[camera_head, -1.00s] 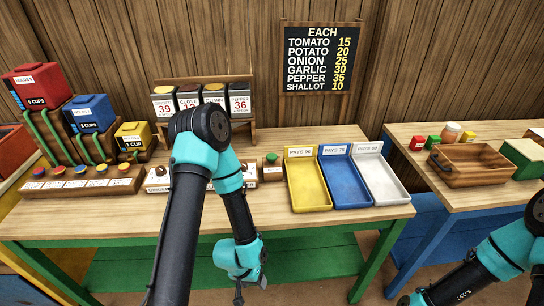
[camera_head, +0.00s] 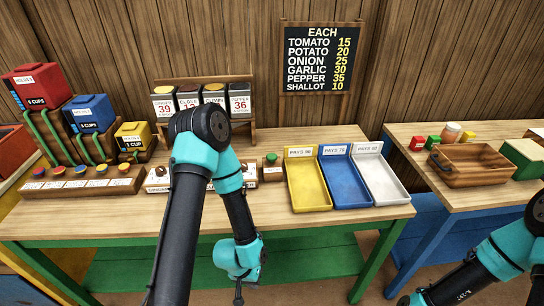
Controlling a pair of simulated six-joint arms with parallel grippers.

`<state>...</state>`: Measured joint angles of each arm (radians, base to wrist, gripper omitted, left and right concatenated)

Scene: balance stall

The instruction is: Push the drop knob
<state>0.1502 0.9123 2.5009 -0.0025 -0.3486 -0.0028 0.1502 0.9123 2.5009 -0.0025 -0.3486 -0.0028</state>
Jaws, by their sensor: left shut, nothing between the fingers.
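A small green knob (camera_head: 271,157) stands on a white-fronted wooden block on the table, just left of the yellow tray. Its label is too small to read. A row of coloured knobs (camera_head: 77,170) sits on a labelled wooden strip at the left; I cannot tell which knob is the drop knob. My left gripper (camera_head: 238,297) hangs in front of the table's front edge, low and well apart from the knobs. It is shut and empty. My left arm hides part of the block row in the middle. My right arm enters at lower right; its gripper is out of view.
Yellow (camera_head: 309,186), blue (camera_head: 347,183) and white (camera_head: 381,180) trays stand right of the green knob. Red (camera_head: 37,84), blue (camera_head: 89,112) and yellow (camera_head: 133,135) boxes stand at the left. A price board (camera_head: 320,58) hangs behind. A wooden crate (camera_head: 473,164) sits on the right table.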

